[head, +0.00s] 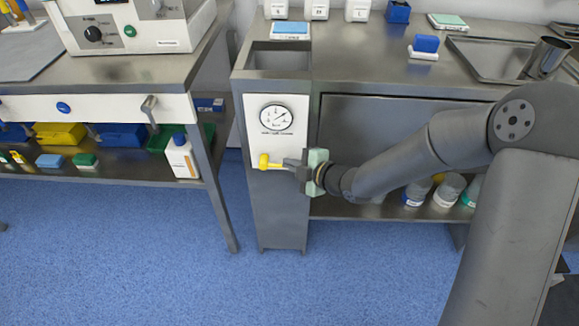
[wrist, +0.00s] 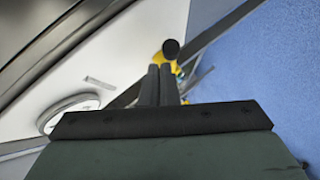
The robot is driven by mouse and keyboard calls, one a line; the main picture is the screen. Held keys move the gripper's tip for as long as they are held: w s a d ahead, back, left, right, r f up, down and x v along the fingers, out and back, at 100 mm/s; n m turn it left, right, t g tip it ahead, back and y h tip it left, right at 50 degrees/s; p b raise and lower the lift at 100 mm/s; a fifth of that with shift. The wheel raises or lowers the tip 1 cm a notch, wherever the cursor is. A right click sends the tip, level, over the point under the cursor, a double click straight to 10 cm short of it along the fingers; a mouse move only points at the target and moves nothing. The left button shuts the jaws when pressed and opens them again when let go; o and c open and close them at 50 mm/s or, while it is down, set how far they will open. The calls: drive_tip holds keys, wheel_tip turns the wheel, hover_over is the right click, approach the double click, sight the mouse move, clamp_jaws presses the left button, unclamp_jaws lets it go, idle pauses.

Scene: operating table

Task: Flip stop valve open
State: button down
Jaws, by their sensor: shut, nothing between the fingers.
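The stop valve has a yellow handle (head: 268,162) on the white front panel (head: 290,101) of a steel cabinet, below a round gauge (head: 276,117). The handle lies roughly sideways in the head view. My gripper (head: 287,163) is shut with nothing between its fingers, just right of the handle. In the wrist view the closed fingers (wrist: 160,72) point at the yellow valve (wrist: 176,63), whose dark round end (wrist: 170,48) shows beyond the tips. I cannot tell whether the fingertips touch it. Part of the valve is hidden behind the fingers.
A steel counter (head: 375,65) stands above the panel. A shelf with bottles (head: 448,188) lies below at right. At left is another table with a drawer (head: 100,108) and bins (head: 60,133). The blue floor (head: 150,260) in front is clear.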

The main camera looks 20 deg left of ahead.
drive_tip(key=s+a+r+p+v, duration=0.1)
drive_tip(key=s+p+v, duration=0.15)
drive_tip(key=v, duration=1.05)
drive_tip(key=w+d+r+m+t+h+p, duration=0.1)
drive_tip(key=w+d+r+m+h+p, duration=0.1)
drive_tip(key=d+r+m+h+p, duration=0.55)
drive_tip(key=w+d+r+m+t+h+p, duration=0.1)
drive_tip(key=d+r+m+h+p, duration=0.2)
drive_tip(key=d, duration=0.7)
drive_tip(key=s+d+r+m+g+h+p, duration=0.1)
drive_tip(key=s+d+r+m+g+p, duration=0.2)
drive_tip(key=s+r+m, duration=0.3)
drive_tip(key=s+d+r+m+g+h+p, duration=0.1)
drive_tip(key=s+d+r+m+g+p, duration=0.2)
drive_tip(key=s+r+m, duration=0.3)
drive_tip(key=s+d+m+p, duration=0.1)
drive_tip(key=s+m, duration=0.2)
drive_tip(key=s, duration=0.2)
drive_tip(key=shift+s+d+m+p, duration=0.15)
drive_tip(key=shift+d+m+p, duration=0.05)
drive_tip(key=shift+m+p, duration=0.15)
